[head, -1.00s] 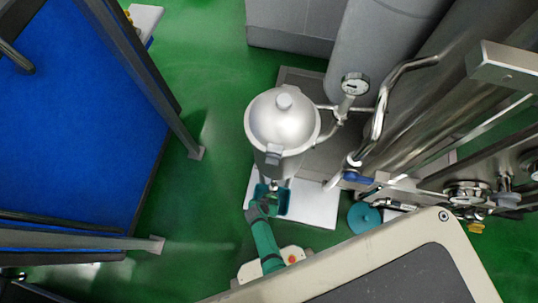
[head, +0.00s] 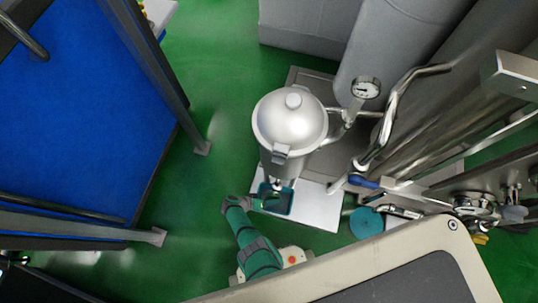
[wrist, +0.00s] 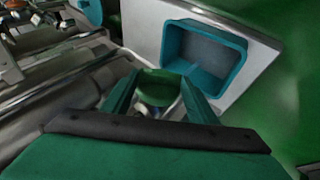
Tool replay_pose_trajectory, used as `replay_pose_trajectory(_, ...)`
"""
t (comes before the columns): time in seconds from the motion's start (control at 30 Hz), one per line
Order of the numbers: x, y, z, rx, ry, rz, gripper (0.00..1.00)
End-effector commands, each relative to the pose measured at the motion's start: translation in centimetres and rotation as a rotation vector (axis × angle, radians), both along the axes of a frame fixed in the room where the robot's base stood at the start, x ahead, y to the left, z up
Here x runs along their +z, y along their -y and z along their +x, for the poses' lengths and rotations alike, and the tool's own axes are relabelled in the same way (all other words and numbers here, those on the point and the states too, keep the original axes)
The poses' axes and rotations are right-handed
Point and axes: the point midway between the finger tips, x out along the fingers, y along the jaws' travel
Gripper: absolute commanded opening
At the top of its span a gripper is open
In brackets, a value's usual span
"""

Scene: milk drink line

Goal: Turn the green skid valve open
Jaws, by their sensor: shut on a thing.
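In the wrist view, my gripper (wrist: 161,82) is shut on the green valve handle (wrist: 158,92), which shows between the two green fingers. The fingers hide part of the handle. In the head view, my gripper (head: 268,202) is at the foot of the silver lidded vessel (head: 290,118), over the teal bin. The handle is too small and covered to make out clearly there.
The open teal bin (wrist: 209,57) stands on a white board (head: 315,208) beside the handle. To the right are steel pipes, a pressure gauge (head: 366,88), a blue-handled valve (head: 362,181) and a round teal object (head: 366,222). A blue-topped table (head: 80,110) stands left, with green floor between.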

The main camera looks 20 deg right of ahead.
Motion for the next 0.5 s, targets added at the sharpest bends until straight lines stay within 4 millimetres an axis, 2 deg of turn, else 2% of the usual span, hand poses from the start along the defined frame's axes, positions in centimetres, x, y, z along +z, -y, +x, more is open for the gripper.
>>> replay_pose_trajectory(0.5,-0.23,-0.07,-0.25,-0.002,-0.022,-0.024,0.31)
